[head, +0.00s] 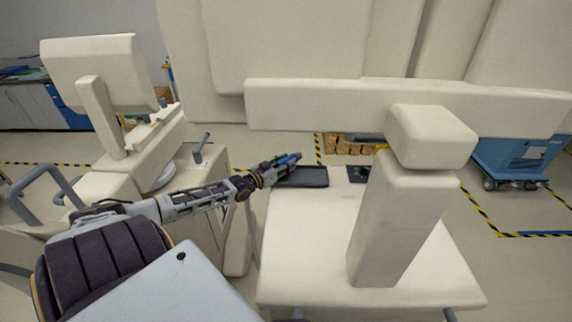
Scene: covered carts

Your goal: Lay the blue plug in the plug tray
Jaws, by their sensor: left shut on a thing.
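My left gripper (287,161) reaches in from the left and is shut on the blue plug (291,158), of which only a small blue part shows between the fingers. The gripper is over the back left edge of a dark, shallow tray (305,180), which looks like the plug tray. From this angle I cannot tell how high the plug is above the tray or whether it touches it. My right gripper is not in view.
The tray lies on a cream cart top (310,230). A thick cream post (395,225) rises from the cart on the right, partly hiding a small dark item (358,174). A cream beam (400,108) crosses behind. Another covered cart (110,165) stands left.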

